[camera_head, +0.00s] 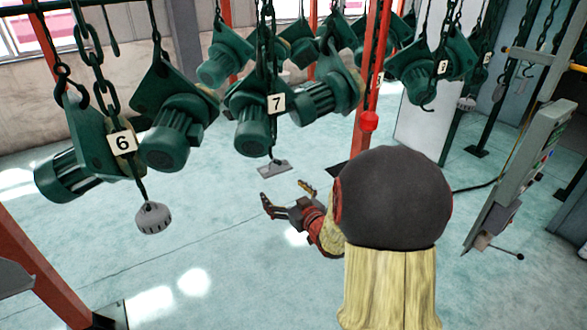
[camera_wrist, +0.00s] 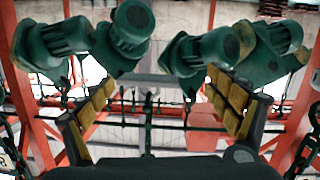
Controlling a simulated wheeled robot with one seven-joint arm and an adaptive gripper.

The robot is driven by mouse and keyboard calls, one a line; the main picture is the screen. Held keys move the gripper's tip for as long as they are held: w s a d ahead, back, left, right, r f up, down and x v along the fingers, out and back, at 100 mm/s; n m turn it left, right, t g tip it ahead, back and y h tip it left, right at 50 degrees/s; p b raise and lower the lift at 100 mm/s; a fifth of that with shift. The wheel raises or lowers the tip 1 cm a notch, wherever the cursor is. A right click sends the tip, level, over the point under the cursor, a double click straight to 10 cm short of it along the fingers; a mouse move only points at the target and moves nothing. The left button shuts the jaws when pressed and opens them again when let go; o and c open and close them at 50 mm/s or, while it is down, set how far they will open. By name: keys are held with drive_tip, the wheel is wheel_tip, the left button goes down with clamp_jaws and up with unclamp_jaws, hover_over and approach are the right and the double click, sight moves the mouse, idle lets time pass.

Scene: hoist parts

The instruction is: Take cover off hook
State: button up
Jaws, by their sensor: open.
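Green motor-shaped parts hang from chains and hooks in the head view, among them one by the tag 6 (camera_head: 72,172) and one by the tag 7 (camera_head: 252,128). A round grey slotted piece (camera_head: 152,218) hangs below tag 6, and a flat grey plate (camera_head: 275,168) hangs below tag 7. I cannot tell which of these is the cover. My gripper (camera_head: 285,193) is open and empty, a little below the flat plate in the picture. In the wrist view my gripper (camera_wrist: 160,88) has its padded fingers spread, with green parts (camera_wrist: 130,30) beyond them.
A red post (camera_head: 371,75) with a red knob stands behind my arm. A grey control panel (camera_head: 525,165) is at the right. More green parts (camera_head: 420,68) hang at the upper right. The pale floor (camera_head: 240,270) is clear at lower left centre.

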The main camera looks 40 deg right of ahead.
sight(279, 173)
drive_tip(key=shift+o, duration=0.9)
drive_tip(key=s+d+r+t+p, duration=0.1)
drive_tip(key=s+d+r+p, duration=0.1)
drive_tip(key=shift+s+m+t, duration=0.3)
drive_tip(key=shift+s+t, duration=0.1)
drive_tip(key=shift+p+x, duration=0.6)
drive_tip(key=shift+x, duration=4.85)
drive_tip(key=shift+a, duration=0.15)
drive_tip(key=c, duration=1.5)
